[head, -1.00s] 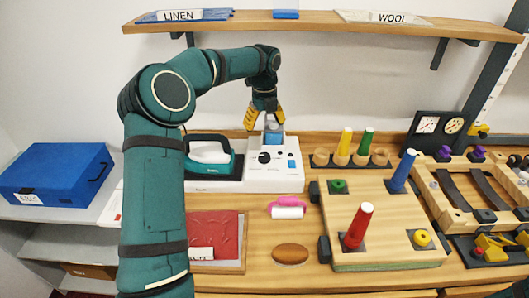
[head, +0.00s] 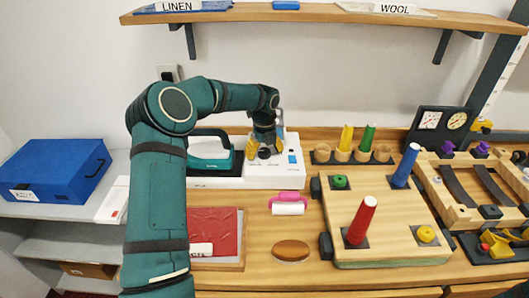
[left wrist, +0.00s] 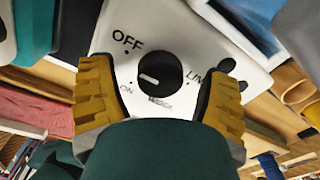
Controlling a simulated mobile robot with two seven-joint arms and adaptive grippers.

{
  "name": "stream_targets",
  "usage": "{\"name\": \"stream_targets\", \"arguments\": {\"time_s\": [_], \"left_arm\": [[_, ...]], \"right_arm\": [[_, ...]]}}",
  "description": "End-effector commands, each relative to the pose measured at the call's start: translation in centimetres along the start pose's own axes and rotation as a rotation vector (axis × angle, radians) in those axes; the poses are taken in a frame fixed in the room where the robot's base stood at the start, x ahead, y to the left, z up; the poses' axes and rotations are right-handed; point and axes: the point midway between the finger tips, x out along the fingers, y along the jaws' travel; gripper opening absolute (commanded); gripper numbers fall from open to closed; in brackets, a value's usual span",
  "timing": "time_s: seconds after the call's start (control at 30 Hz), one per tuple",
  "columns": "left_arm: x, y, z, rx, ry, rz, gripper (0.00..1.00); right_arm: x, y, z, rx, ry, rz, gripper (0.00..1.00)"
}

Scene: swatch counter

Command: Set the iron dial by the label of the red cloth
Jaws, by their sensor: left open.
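The black iron dial (head: 264,153) is on the white station (head: 225,182) beside the teal iron (head: 210,160). Lower lettering is partly hidden or blurred. My left gripper (head: 264,147) is just above the dial; the left wrist view shows its open yellow fingers (left wrist: 160,92) on either side of it, apart from it. The red cloth (head: 215,225) lies on a board, its white label (head: 202,250) partly covered by my left arm and unreadable. My right gripper is not seen.
A pink-handled roller (head: 288,203) and a brown oval (head: 291,251) lie in front of the station. A wooden board (head: 390,225) with coloured pegs is at right. A blue box (head: 55,170) stands at left. The shelf (head: 330,14) above holds LINEN and WOOL cloths.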

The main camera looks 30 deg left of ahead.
Motion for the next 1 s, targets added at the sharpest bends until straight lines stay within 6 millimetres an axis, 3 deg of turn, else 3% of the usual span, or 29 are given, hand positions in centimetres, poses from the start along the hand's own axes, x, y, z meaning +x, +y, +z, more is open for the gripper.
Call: {"name": "stream_targets", "arguments": {"time_s": [0.17,0.37,0.4,0.77,1.0], "left_arm": [[0.0,0.0,0.0,0.0,0.0,0.0,0.78],[0.0,0.0,0.0,0.0,0.0,0.0,0.08],[0.0,0.0,0.0,0.0,0.0,0.0,0.05],[-0.1,0.0,0.0,-0.049,0.001,0.002,0.04],[-0.2,0.0,0.0,-0.2,0.0,0.004,0.04]], "right_arm": [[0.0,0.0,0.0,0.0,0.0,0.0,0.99],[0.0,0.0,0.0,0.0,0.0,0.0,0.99],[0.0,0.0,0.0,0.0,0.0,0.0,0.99],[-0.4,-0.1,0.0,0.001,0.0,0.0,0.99],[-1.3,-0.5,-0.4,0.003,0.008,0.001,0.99]]}}
